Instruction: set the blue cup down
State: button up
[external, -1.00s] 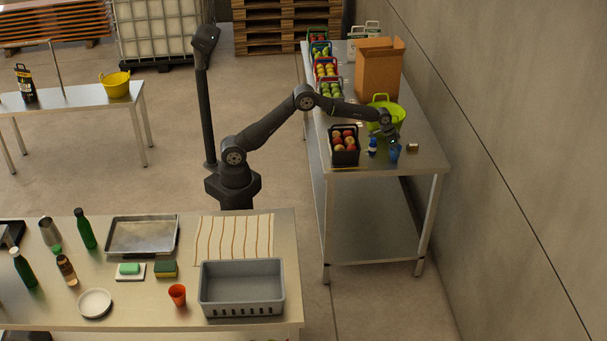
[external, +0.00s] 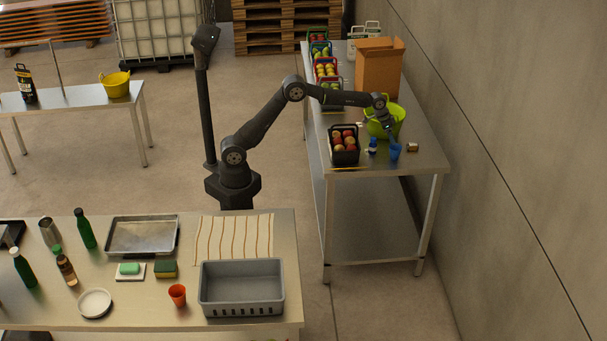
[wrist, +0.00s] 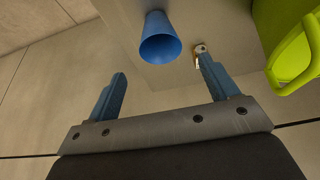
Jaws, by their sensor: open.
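The blue cup (external: 395,152) stands on the right-hand metal table near its front edge. In the wrist view the blue cup (wrist: 160,40) shows its open mouth, ahead of the fingers and apart from them. My gripper (external: 389,135) is just above and behind the cup in the external view. In the wrist view my gripper (wrist: 163,88) is open, with its two blue-grey fingers wide apart and nothing between them.
A lime-green tub (external: 398,114) stands close behind my gripper. A black crate of apples (external: 344,150), a small blue-and-white bottle (external: 372,146) and a small brown item (external: 412,147) are near the cup. A tall cardboard box (external: 379,70) stands further back.

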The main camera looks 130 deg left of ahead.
aim_at(395, 149)
jog(key=shift+v, duration=1.45)
jog(key=x, duration=1.2)
jog(key=shift+f, duration=0.35)
notch_tip(395, 149, up, 3)
jog(key=shift+r, duration=0.65)
jog(key=shift+f, duration=0.1)
